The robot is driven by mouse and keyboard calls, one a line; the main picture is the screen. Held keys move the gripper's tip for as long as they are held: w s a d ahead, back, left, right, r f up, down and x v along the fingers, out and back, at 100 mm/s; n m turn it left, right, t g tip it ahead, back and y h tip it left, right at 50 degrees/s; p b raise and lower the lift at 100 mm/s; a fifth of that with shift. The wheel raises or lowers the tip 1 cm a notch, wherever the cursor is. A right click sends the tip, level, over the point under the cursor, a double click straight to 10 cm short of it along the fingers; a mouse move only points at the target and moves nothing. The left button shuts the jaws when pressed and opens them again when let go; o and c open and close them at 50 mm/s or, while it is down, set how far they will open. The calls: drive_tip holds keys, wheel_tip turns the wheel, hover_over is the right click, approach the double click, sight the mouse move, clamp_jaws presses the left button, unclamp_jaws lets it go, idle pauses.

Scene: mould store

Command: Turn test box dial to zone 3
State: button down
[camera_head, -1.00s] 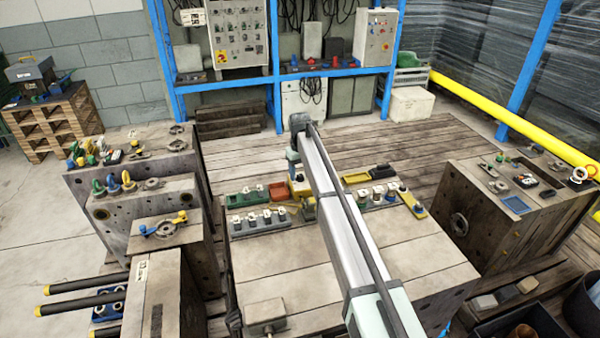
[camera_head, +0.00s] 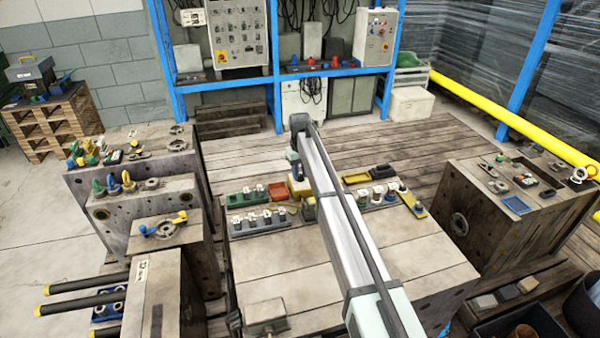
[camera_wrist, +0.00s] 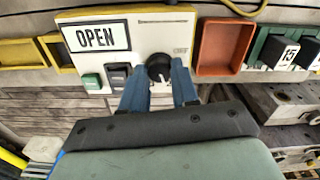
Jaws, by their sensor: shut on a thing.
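The test box (camera_wrist: 115,60) fills the upper middle of the wrist view, a cream panel with an OPEN label. Its black round dial (camera_wrist: 159,66) sits right of centre on the panel, with a white pointer mark at its lower edge. My gripper (camera_wrist: 160,80) has its two blue fingers closed on either side of the dial. Zone marks around the dial are too small or hidden to read. In the head view the test box (camera_head: 299,187) shows as a small yellowish block at the back of the wooden-topped bench, partly hidden by my arm.
A green button (camera_wrist: 92,81) and a dark switch (camera_wrist: 119,76) sit left of the dial. An orange tray (camera_wrist: 224,46) adjoins on the right, with numbered blocks beyond. Yellow trays stand at left. The front of the bench (camera_head: 300,285) is mostly clear.

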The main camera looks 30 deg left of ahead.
sight(301, 175)
drive_tip(key=shift+m, duration=0.3)
drive_tip(key=m, duration=0.3)
drive_tip(key=shift+m, duration=2)
drive_tip(key=c, duration=0.8)
unclamp_jaws()
drive_tip(key=shift+c, duration=0.2)
drive_tip(key=shift+r, duration=0.15)
wheel_tip(301, 175, up, 14)
drive_tip(key=shift+f, duration=0.2)
drive_tip(key=shift+d, duration=0.1)
